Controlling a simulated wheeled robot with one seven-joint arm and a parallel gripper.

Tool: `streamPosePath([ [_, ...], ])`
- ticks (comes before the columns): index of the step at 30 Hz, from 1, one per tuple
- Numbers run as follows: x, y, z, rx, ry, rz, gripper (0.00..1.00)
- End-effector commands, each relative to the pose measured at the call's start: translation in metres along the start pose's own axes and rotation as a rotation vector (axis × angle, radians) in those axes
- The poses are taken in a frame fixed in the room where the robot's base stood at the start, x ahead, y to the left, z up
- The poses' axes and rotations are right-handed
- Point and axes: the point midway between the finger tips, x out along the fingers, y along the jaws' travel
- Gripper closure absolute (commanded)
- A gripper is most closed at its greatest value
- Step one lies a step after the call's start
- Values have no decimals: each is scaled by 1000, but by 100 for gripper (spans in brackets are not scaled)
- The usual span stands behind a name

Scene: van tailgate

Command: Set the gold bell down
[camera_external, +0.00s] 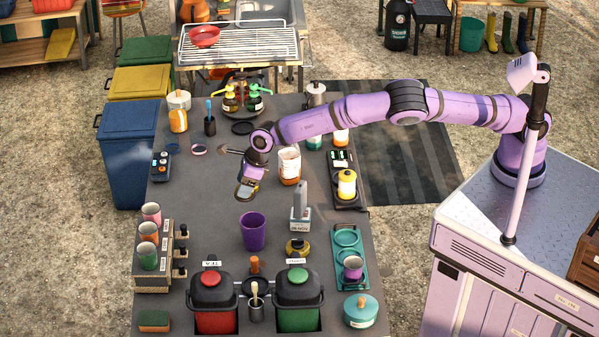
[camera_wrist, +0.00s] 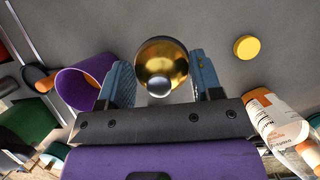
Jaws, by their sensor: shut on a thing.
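The gold bell (camera_wrist: 163,62) is between the two blue finger pads of my gripper (camera_wrist: 162,82), its shiny rounded side and a silver knob facing the wrist camera. My gripper is shut on it. In the outside view, my gripper (camera_external: 247,190) hangs over the middle of the grey worktop, behind the purple cup. The bell is small and partly hidden there, and I cannot tell its exact height above the worktop.
The purple cup (camera_external: 253,231) stands in front of my gripper, and an orange-and-white jar (camera_external: 289,165) is behind it to the right. A grey-handled stamp (camera_external: 300,212) stands to the right. A yellow disc (camera_wrist: 247,47) shows in the wrist view. The worktop left of my gripper looks mostly clear.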

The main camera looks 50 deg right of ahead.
Motion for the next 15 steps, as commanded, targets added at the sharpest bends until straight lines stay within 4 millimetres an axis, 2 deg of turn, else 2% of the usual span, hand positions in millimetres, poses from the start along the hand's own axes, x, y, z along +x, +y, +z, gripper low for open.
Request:
streamPosePath([
  [6, 35, 0, -15, 1, 2, 0, 69],
  [15, 63, -1, -27, 2, 1, 0, 69],
])
